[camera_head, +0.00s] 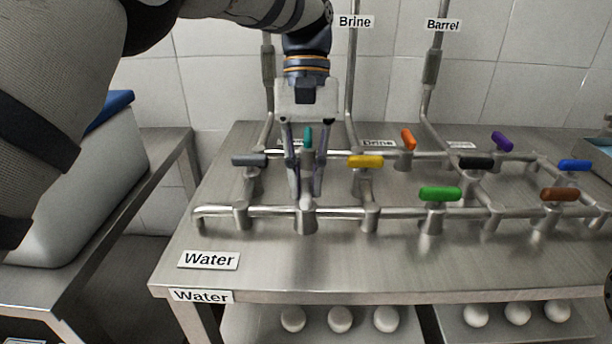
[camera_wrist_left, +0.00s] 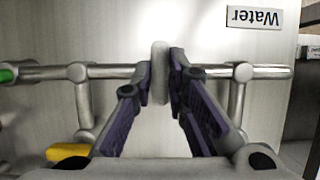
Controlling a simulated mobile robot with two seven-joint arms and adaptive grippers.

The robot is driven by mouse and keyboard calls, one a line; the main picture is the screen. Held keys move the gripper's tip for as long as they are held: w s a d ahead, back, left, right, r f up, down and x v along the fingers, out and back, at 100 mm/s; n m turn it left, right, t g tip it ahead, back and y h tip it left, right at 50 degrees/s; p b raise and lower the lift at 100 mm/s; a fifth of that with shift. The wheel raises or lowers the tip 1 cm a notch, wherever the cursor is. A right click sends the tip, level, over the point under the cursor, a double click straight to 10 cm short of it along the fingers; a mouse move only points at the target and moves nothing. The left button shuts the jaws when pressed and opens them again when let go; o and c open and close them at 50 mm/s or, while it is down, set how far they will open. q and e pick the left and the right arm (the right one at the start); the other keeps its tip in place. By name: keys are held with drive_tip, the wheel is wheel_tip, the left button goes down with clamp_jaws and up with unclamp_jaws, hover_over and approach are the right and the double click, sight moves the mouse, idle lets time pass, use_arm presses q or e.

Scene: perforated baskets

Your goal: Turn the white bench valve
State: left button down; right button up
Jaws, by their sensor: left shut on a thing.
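The white valve handle (camera_wrist_left: 160,72) sits between the fingers of my left gripper (camera_wrist_left: 161,75) in the left wrist view. It lies crosswise to the front pipe (camera_wrist_left: 118,71). In the head view, my left gripper (camera_head: 305,195) reaches down from above onto the front pipe, left of the green handle. Its fingers are shut on the white handle, which they mostly hide in that view. My right gripper is not in view.
Near the gripper are a yellow handle (camera_head: 366,161), a grey handle (camera_head: 249,160), a teal handle (camera_head: 308,137) and a green handle (camera_head: 440,194). Upright pipes rise behind. The bench front, by the Water label (camera_head: 209,260), is clear. White round objects (camera_head: 340,319) lie below.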

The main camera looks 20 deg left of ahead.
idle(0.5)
use_arm(q)
drive_tip(key=c, duration=1.6)
unclamp_jaws()
